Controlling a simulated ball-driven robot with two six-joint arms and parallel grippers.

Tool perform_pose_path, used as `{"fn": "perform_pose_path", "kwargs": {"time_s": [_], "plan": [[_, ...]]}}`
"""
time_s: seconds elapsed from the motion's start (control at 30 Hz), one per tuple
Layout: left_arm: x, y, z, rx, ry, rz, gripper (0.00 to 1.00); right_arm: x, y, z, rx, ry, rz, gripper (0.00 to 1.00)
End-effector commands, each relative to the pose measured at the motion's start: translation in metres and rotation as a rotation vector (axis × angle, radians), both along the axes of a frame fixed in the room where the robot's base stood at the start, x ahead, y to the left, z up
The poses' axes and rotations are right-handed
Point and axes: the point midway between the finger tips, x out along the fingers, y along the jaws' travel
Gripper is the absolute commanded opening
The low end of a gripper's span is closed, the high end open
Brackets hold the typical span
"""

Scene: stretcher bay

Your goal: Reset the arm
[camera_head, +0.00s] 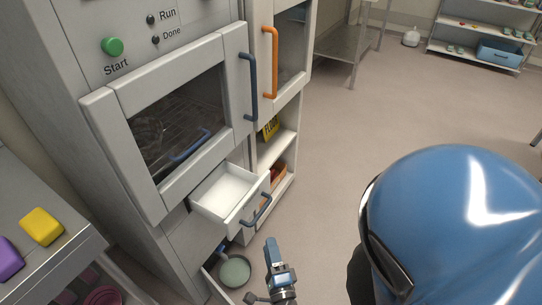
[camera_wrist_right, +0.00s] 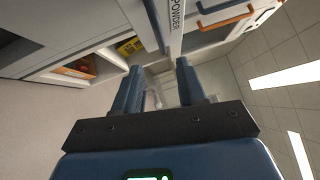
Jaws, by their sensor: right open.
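My right gripper (camera_head: 272,249) is low in the head view, blue and dark, pointing up the picture. It is just right of and below the open white drawer (camera_head: 228,186) with the dark blue handle, apart from that handle in the picture. In the right wrist view its two blue fingers (camera_wrist_right: 160,82) stand apart with nothing held between them. A drawer front marked POWDER (camera_wrist_right: 176,28) shows close beyond the fingertips. My left gripper is not in view.
The washer-like cabinet has a closed glass door (camera_head: 180,128) and a green Start button (camera_head: 112,46). A lower drawer or compartment holds a round greenish pan (camera_head: 235,270). A counter (camera_head: 50,262) with yellow and purple blocks stands left. The floor (camera_head: 370,110) to the right is clear.

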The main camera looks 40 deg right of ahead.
Motion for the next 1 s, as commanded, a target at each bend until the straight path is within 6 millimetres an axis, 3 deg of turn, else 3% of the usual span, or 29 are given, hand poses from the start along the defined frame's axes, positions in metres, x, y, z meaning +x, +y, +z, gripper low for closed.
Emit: {"fn": "perform_pose_path", "kwargs": {"time_s": [0.57,0.73,0.87,1.0], "plan": [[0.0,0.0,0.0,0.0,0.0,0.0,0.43,0.0,0.0,0.0,-0.001,0.0,0.0,0.4],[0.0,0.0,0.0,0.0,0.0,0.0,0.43,0.003,0.006,-0.001,-0.071,0.04,0.023,0.4],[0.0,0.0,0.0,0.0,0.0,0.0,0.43,0.016,0.037,0.022,-0.314,0.072,0.135,0.4],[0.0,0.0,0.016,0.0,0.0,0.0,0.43,0.01,0.069,0.069,-0.707,0.118,0.241,0.4]]}}
